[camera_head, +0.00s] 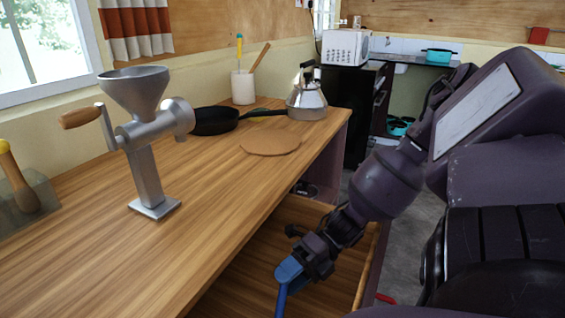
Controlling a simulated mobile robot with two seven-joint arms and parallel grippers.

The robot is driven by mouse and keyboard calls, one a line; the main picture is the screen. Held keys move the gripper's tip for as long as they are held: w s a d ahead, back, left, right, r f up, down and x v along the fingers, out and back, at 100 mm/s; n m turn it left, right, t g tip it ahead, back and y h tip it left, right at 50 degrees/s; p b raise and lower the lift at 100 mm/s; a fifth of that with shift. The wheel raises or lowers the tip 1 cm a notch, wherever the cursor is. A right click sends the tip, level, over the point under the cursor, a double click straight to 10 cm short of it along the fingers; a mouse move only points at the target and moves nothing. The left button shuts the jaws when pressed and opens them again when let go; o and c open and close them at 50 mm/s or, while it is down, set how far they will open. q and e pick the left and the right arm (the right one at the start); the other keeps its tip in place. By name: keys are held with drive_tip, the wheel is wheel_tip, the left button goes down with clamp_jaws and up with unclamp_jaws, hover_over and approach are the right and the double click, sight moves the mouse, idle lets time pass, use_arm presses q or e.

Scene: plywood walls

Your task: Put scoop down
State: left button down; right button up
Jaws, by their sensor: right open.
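A blue object (289,273), which looks like the scoop, shows at the bottom centre, just below my right gripper (306,261). Its narrow part runs down to the lower picture edge, so its full shape is not visible. My right gripper is open, right at the blue object's upper end. I cannot tell whether the fingers touch it. Both are over a lower wooden surface (343,285), below the countertop's front edge. My left gripper is not in view.
The wooden countertop (95,245) holds a metal grinder (147,175), a black pan (213,121), a round board (270,142), a kettle (307,101) and a utensil pot (243,88). A container (38,208) stands at the left edge. The counter's front middle is clear.

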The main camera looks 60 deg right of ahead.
drive_tip(key=shift+p+v, duration=0.6)
drive_tip(key=shift+v, duration=1.55)
drive_tip(key=shift+a, duration=0.1)
